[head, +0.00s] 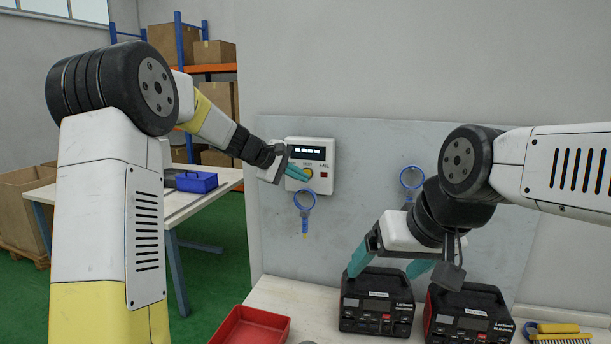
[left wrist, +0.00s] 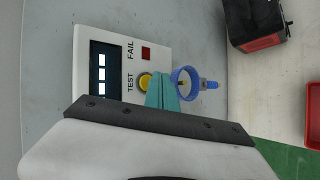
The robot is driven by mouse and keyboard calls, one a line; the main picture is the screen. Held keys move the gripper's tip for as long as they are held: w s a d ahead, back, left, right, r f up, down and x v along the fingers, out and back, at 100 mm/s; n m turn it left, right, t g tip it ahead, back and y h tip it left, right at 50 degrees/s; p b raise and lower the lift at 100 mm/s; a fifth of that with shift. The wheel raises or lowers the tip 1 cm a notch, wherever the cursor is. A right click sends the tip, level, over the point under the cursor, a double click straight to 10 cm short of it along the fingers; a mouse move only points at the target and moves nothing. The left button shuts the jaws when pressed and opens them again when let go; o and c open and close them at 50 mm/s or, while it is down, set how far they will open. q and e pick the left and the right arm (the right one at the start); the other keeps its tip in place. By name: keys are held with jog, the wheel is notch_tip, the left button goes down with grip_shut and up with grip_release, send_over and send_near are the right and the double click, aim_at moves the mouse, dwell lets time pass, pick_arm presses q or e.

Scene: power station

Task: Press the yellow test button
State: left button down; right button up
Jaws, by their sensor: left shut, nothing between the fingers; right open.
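The yellow test button (left wrist: 145,83) sits beside the word TEST on a white tester box (head: 325,146), which is mounted on the grey wall panel. My left gripper (head: 305,175) is shut and empty, its teal fingertips at the front of the box by the button. In the left wrist view the fingertips (left wrist: 162,88) overlap the button's right edge; I cannot tell whether they touch it. My right gripper (head: 390,268) is open and empty above the black devices.
A blue ring strap (head: 304,199) hangs just below the tester, another (head: 411,178) to its right. Two black-and-red devices (head: 376,302) stand on the bench with a red tray (head: 250,326) and a yellow-handled brush (head: 558,328). A blue toolbox (head: 197,182) is on the left table.

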pick_arm(q)
jog(key=shift+w+d, duration=0.1)
jog(key=shift+w, duration=0.2)
jog(key=shift+w+d, duration=0.1)
jog(key=shift+w, duration=0.25)
dwell(0.6)
jog(key=shift+s, duration=0.1)
jog(key=shift+s+a, duration=0.25)
jog(key=shift+s, duration=0.4)
jog(key=shift+s+a, duration=0.25)
jog(key=shift+s, duration=0.55)
jog(key=shift+s+a, duration=0.3)
jog(key=shift+s, duration=0.5)
jog(key=shift+s+a, duration=0.25)
jog(key=shift+s, duration=0.55)
